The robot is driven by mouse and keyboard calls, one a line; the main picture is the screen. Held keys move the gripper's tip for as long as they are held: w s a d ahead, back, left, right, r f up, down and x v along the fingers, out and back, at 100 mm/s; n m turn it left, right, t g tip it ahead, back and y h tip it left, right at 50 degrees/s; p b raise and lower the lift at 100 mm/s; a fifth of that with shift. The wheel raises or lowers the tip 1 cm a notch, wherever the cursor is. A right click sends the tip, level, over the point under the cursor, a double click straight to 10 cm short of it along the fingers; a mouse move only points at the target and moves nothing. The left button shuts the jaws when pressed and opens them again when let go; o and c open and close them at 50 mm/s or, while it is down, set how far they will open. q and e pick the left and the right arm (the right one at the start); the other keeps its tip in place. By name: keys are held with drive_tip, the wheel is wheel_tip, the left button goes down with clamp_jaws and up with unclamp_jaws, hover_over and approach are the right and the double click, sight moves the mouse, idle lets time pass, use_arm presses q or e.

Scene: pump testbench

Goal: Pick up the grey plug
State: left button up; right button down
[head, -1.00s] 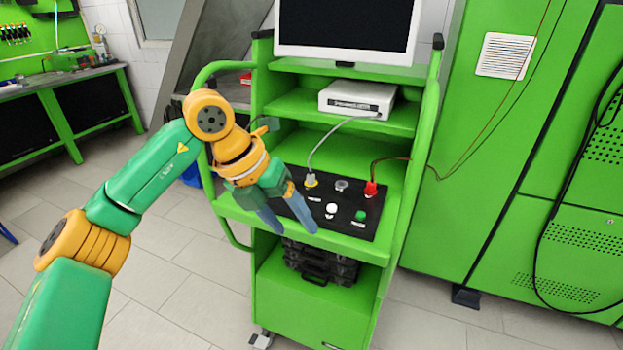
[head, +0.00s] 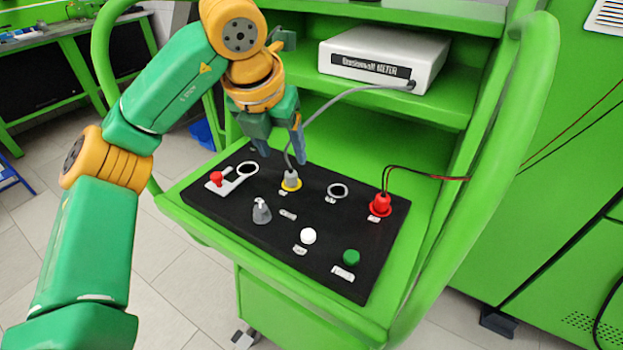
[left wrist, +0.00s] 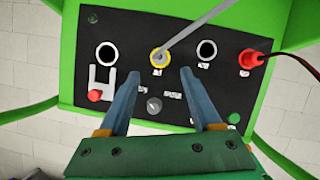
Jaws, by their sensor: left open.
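The grey plug (head: 291,176) sits upright in a yellow-ringed socket on the black panel (head: 330,270), with a grey cable rising from it. In the left wrist view the plug (left wrist: 160,57) shows beyond the fingertips, roughly centred between them. My left gripper (head: 281,153) is open and empty just above and behind the plug in the head view; its fingers are apart from each other in the left wrist view (left wrist: 158,72). I cannot tell whether a finger touches the cable. My right gripper is not in view.
The grey cable runs to a white meter (head: 383,58) on the shelf. A red plug (head: 381,204) with wires, a grey knob (head: 261,210), a white button (head: 308,236), a green button (head: 351,257) and a red lever (head: 216,178) stand on the panel. Green cart rails flank it.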

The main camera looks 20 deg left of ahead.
sight(290, 174)
use_arm(q)
drive_tip(key=shift+b+x, duration=0.3)
drive_tip(key=shift+x, duration=0.5)
drive_tip(key=shift+s+f, duration=0.1)
drive_tip(key=shift+s, duration=0.15)
drive_tip(key=shift+f, duration=0.3)
drive_tip(key=x, duration=0.2)
drive_tip(key=p+x, duration=0.1)
drive_tip(key=x, duration=0.3)
drive_tip(key=shift+w+p, duration=0.3)
drive_tip(key=shift+p, duration=0.1)
drive_tip(key=shift+r, duration=0.1)
clamp_jaws()
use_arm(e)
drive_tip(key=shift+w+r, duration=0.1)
